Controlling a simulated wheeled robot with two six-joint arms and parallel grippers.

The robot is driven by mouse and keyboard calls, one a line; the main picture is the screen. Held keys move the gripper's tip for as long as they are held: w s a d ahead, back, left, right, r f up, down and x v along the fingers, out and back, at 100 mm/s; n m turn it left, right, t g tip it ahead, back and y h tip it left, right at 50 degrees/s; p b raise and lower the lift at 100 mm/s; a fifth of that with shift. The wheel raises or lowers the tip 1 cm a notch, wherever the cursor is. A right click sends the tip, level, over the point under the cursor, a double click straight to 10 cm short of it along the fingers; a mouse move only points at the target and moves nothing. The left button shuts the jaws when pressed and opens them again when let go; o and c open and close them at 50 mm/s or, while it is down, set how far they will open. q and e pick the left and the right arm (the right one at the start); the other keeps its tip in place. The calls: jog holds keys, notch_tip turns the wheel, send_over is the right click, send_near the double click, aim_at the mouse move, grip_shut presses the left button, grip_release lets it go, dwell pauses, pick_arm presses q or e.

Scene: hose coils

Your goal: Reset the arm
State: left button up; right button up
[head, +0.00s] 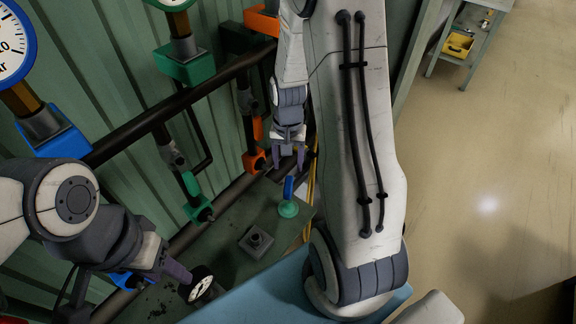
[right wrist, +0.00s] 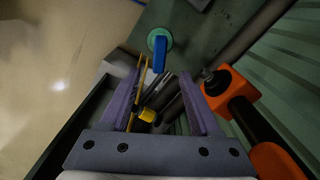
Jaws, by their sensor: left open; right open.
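My right arm hangs from the top centre of the head view. Its gripper (head: 288,152) points down with its purple fingers apart and nothing between them. In the right wrist view the gripper (right wrist: 160,100) also shows spread fingers. My left arm comes in from the left edge. Its gripper (head: 178,271) is low in the head view, with a purple finger beside a small black gauge with a white face (head: 200,285). I cannot tell whether they touch. The rest of the left gripper is partly hidden by its own wrist.
A blue-handled valve on a green base (head: 288,207) stands on the green bench below my right gripper. A grey square fitting (head: 256,241) lies nearby. Dark pipes (head: 180,100) with orange, green and blue fittings line the corrugated wall. Open floor (head: 490,150) lies to the right.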

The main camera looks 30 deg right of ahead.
dwell(0.4)
jog(key=s+a+r+n+t, duration=0.1)
jog(key=s+a+r+n, duration=0.45)
jog(key=a, duration=0.45)
jog(key=s+a+r+n+t, duration=0.1)
jog(key=s+a+r+n, duration=0.3)
jog(key=a+r+n, duration=0.4)
jog(key=s+a+n+g+y, duration=0.1)
jog(key=s+a+n+g, duration=0.1)
jog(key=s+a, duration=0.4)
jog(key=shift+s+r, duration=0.2)
jog(key=shift+s, duration=1.05)
